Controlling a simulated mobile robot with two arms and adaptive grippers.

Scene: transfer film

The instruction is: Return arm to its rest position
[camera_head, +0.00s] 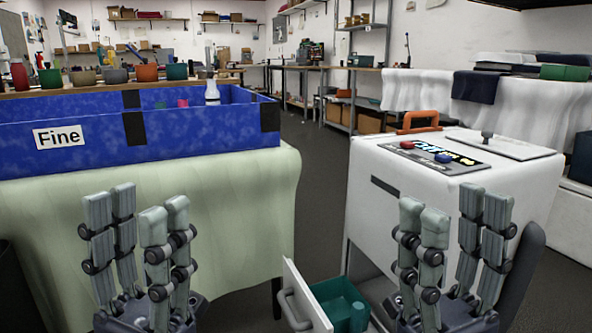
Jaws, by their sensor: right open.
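My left gripper (137,212) is at the lower left with its fingers pointing up and spread apart. It is open and empty, in front of the green-draped table. My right gripper (452,212) is at the lower right in the same upright pose. It is open and empty, in front of the white machine (362,205). Neither gripper appears to hold anything. Most of both arms lies outside the view.
A blue bin (200,137) labelled "Fine" stands on the green-draped table (245,185). The white machine has red and blue buttons on top and an orange handle (418,121). Its lower drawer (302,300) is open, with a green container (340,300) inside. Dark floor shows between them.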

